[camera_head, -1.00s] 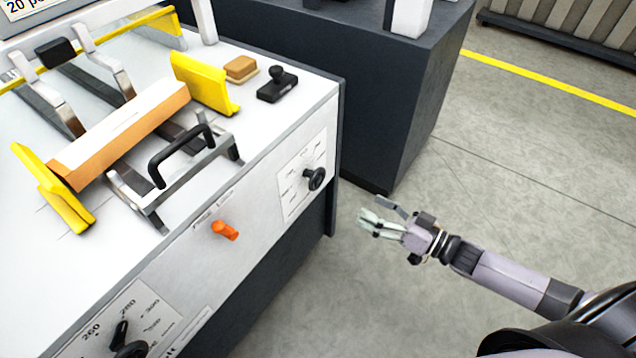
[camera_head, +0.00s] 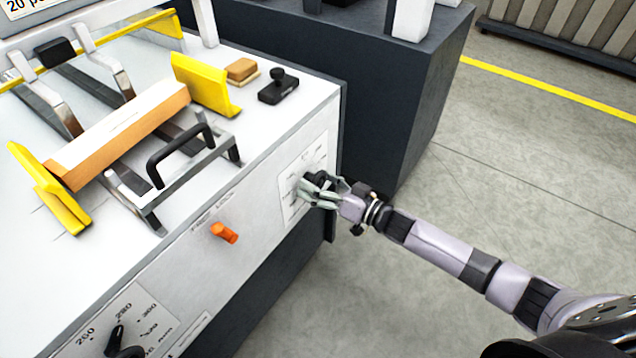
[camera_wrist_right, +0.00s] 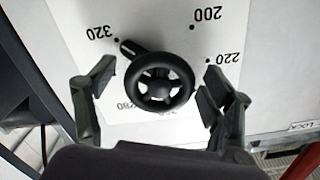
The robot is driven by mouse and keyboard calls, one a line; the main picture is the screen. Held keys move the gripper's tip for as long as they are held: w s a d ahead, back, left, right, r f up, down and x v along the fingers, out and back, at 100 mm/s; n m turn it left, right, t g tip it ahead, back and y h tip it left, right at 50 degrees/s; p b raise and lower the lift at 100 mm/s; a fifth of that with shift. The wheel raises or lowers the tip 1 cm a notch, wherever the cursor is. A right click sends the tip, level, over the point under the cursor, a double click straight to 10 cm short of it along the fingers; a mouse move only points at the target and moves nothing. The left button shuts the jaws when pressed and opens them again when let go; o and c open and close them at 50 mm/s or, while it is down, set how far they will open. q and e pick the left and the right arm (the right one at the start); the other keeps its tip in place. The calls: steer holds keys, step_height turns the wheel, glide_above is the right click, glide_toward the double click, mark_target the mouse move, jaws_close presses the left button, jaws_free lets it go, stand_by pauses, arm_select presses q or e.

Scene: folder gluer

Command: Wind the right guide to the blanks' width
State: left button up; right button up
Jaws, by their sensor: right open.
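The right guide's dial knob, a black handwheel (camera_wrist_right: 160,82) with a pointer, sits on a white scale plate (camera_wrist_right: 215,35) on the machine's front. In the right wrist view its pointer lies towards 320. My right gripper (camera_head: 318,188) is at this knob; its open fingers (camera_wrist_right: 160,95) stand either side of the wheel, with gaps. The yellow right guide (camera_head: 205,84) stands at the right end of the stack of blanks (camera_head: 120,135). The yellow left guide (camera_head: 50,190) stands at the left end. My left gripper is not in view.
An orange lever (camera_head: 224,232) and a second black dial knob (camera_head: 118,345) are on the front panel. A black handle frame (camera_head: 180,155) stands before the blanks. A black stamp (camera_head: 279,88) and a sponge (camera_head: 241,70) lie on top. The floor to the right is clear.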

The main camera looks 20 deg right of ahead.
steer(key=shift+c, duration=0.4)
steer(key=c, duration=1.1)
